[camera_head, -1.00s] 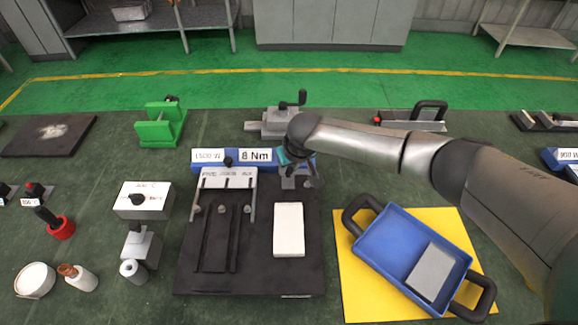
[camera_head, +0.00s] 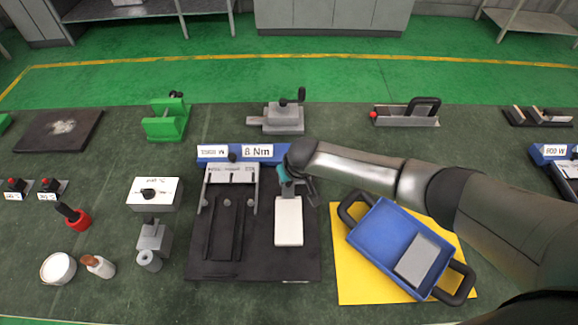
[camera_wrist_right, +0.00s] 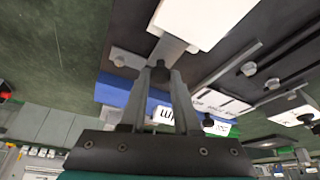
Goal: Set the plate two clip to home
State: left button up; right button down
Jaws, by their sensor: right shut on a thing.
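A white plate (camera_head: 289,222) lies on the right part of the black fixture board (camera_head: 265,262). It also shows at the top of the right wrist view (camera_wrist_right: 205,18). A grey clip (camera_wrist_right: 168,50) with a dark knob (camera_wrist_right: 160,72) reaches to the plate's edge; whether it overlaps the plate is unclear. My right gripper (camera_head: 292,192) is at the plate's far end in the head view and mostly hides the clip there. In the right wrist view my right gripper (camera_wrist_right: 160,78) is shut on the clip's knob. My left gripper is out of view.
A blue bar (camera_head: 215,158) with labels, one reading 8 Nm, runs behind the board. A grey bracket with rails (camera_head: 230,175) stands left of the plate. A blue tray (camera_head: 385,240) holding a grey block sits on a yellow mat (camera_head: 350,285) at right.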

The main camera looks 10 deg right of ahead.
jog(key=shift+s+f, duration=0.1)
jog(key=shift+s, duration=0.1)
jog(key=c, duration=0.7)
grip_release()
jog(key=shift+s, duration=0.1)
jog(key=shift+o, duration=0.3)
jog(key=shift+r, duration=0.65)
jog(key=p+v, duration=0.2)
jog(key=v, duration=1.2)
jog(key=shift+p, duration=0.35)
